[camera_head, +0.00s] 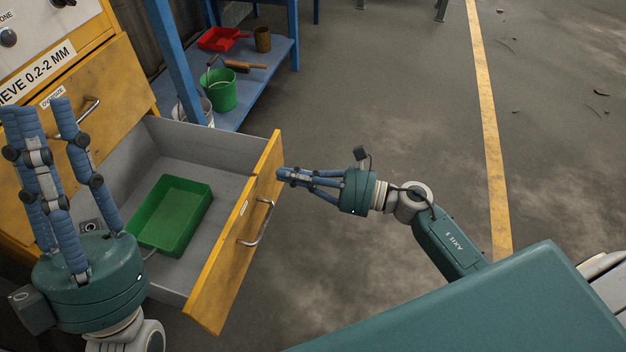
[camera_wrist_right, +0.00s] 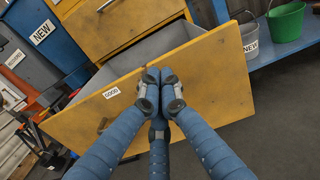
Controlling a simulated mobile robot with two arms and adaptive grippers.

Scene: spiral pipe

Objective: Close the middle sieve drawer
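The pulled-out yellow drawer (camera_head: 234,236) has a grey inside, a metal bar handle (camera_head: 257,222) and a small white label on its front. A green tray (camera_head: 172,214) lies in it. In the right wrist view the same drawer front (camera_wrist_right: 212,84) has a label that seems to read GOOD. My right gripper (camera_head: 283,174) points at the upper outer part of the front. Its fingertips (camera_wrist_right: 160,76) are together with nothing between them; I cannot tell whether they touch the panel. My left gripper (camera_head: 40,104) is open and empty, fingers up, at the left by the cabinet.
A closed yellow drawer (camera_head: 101,88) with a handle is above the open one. The floor right of the drawer is clear.

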